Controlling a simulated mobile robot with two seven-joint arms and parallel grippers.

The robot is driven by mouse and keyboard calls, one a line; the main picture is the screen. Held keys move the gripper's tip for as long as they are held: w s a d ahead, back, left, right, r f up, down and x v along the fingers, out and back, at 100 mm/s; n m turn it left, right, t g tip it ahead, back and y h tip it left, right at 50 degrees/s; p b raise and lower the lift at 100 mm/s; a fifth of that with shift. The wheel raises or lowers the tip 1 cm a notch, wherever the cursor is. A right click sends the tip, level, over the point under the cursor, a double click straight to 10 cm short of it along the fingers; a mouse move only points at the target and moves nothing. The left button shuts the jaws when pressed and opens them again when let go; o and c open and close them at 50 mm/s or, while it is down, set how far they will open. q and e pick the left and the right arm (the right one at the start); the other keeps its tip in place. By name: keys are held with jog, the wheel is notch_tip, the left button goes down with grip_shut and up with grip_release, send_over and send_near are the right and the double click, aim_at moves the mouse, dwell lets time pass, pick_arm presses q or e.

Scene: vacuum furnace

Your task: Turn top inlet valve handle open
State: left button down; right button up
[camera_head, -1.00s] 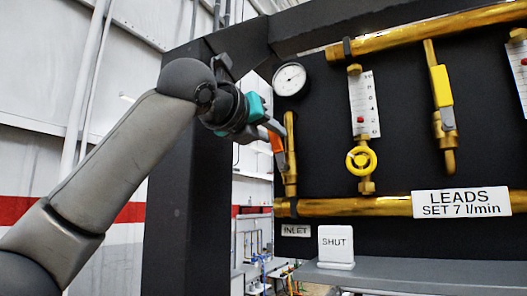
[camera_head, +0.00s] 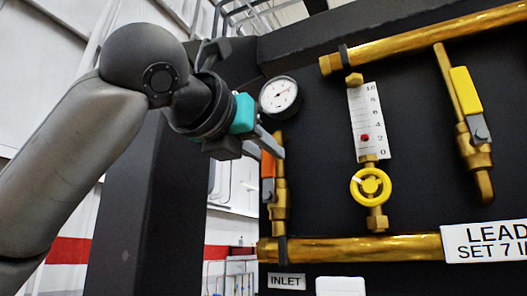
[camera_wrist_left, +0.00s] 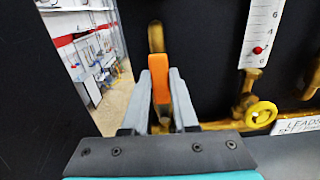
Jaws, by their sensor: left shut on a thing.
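The inlet valve handle (camera_head: 268,163) is a short orange lever on a vertical brass pipe (camera_head: 280,195) at the left edge of the black panel. It stands about upright, close along the pipe. My left gripper (camera_head: 270,145) reaches in from the upper left and is shut on the handle, its fingers covering part of it. In the left wrist view the orange handle (camera_wrist_left: 159,78) sits between the two grey fingers (camera_wrist_left: 160,100), upright, with brass pipe above it. The valve body is partly hidden there. My right gripper is in neither view.
A round gauge (camera_head: 279,96) hangs close to my left gripper. To the right are a flow meter (camera_head: 372,115), a yellow wheel valve (camera_head: 371,187) and a yellow lever (camera_head: 466,92). An INLET label (camera_head: 286,282) is below. A dark frame post (camera_head: 135,200) stands left.

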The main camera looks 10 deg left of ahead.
pick_arm(q)
jog(key=shift+f, duration=0.1)
jog(key=c, duration=0.7)
grip_release()
jog(key=b+v, duration=0.3)
jog(key=v, duration=1.2)
jog(key=shift+s+b, duration=0.1)
jog(key=shift+b, duration=0.2)
